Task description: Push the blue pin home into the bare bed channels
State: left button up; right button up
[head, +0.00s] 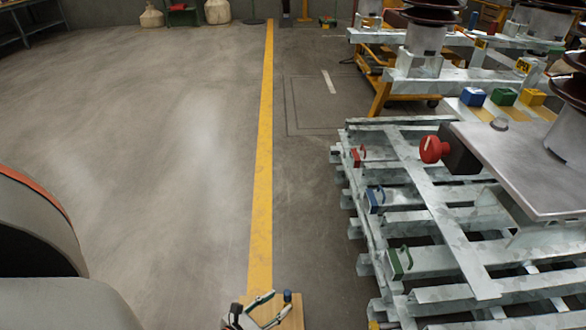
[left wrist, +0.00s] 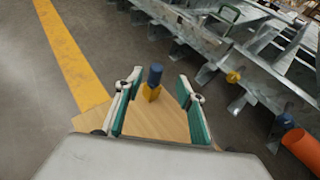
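A short blue pin (left wrist: 155,74) stands upright in a yellow collar (left wrist: 151,92) on a wooden board (left wrist: 170,122). The pin also shows small in the head view (head: 287,296), at the bottom edge. My left gripper (head: 257,309) is over the board. In the left wrist view its two green-padded fingers (left wrist: 160,84) are apart, with the pin seen between and beyond them; no contact shows. The galvanized bed frame (head: 440,220) with its channels is at the right. A blue-handled fitting (head: 375,199) sits on its left side. My right gripper is out of view.
Red (head: 358,156) and green (head: 401,262) handled fittings also sit on the bed's left side. A red button (head: 433,149) projects near a metal plate (head: 535,165). Open floor (head: 180,150) and a yellow line (head: 261,150) lie left of the bed.

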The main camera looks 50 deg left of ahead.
aim_at(286, 293)
pick_arm(q)
jog(key=x, duration=0.2)
jog(key=b+x, duration=0.1)
jog(key=x, duration=0.3)
jog(key=shift+a+b, duration=0.35)
jog(key=shift+b, duration=0.05)
jog(key=shift+w, duration=0.25)
jog(key=shift+r, duration=0.1)
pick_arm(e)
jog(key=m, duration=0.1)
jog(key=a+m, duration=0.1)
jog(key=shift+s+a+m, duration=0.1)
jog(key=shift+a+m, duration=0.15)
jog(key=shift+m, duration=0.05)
pick_arm(q)
jog(key=shift+c, duration=0.4)
grip_shut()
